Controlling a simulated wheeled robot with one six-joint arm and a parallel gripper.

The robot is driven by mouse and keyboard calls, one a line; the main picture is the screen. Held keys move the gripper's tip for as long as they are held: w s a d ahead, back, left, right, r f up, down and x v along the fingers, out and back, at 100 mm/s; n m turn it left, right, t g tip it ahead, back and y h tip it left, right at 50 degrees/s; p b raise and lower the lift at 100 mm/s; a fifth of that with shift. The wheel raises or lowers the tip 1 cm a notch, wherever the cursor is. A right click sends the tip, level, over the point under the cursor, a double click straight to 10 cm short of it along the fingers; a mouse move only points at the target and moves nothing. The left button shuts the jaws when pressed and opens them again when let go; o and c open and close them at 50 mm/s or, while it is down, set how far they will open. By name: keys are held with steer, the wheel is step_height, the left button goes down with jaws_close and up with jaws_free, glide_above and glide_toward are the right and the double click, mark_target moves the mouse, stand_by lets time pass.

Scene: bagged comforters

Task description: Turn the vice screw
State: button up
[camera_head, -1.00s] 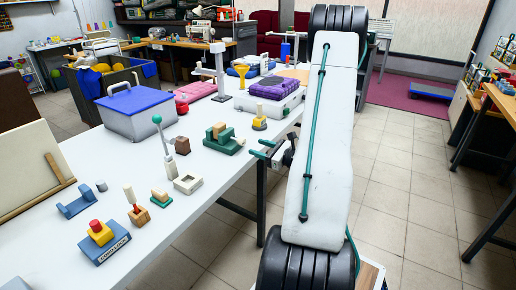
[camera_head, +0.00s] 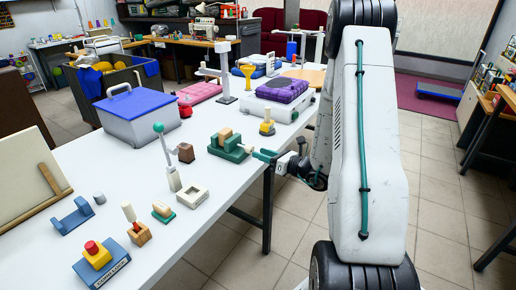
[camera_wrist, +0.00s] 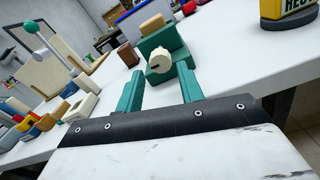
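The green vice (camera_head: 229,147) stands near the right edge of the white table, with a wooden block (camera_head: 225,135) between its jaws. In the wrist view the vice (camera_wrist: 160,45) is straight ahead, and its round cream screw end (camera_wrist: 160,66) faces me. My gripper (camera_head: 262,154) is beside the vice at the table edge. In the wrist view its two teal fingers (camera_wrist: 160,84) are apart, with the screw end beyond and between their tips. Nothing is visibly held. I cannot tell whether the fingertips touch the vice.
A lever with a green knob (camera_head: 159,128) and a brown block (camera_head: 186,153) stand left of the vice. A yellow-topped item (camera_head: 267,127) stands behind it, and a grey case (camera_head: 272,108) lies farther back. The table edge is close to my gripper.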

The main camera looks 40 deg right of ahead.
mark_target(252, 150)
steer(key=x, duration=0.6)
steer(key=c, duration=0.7)
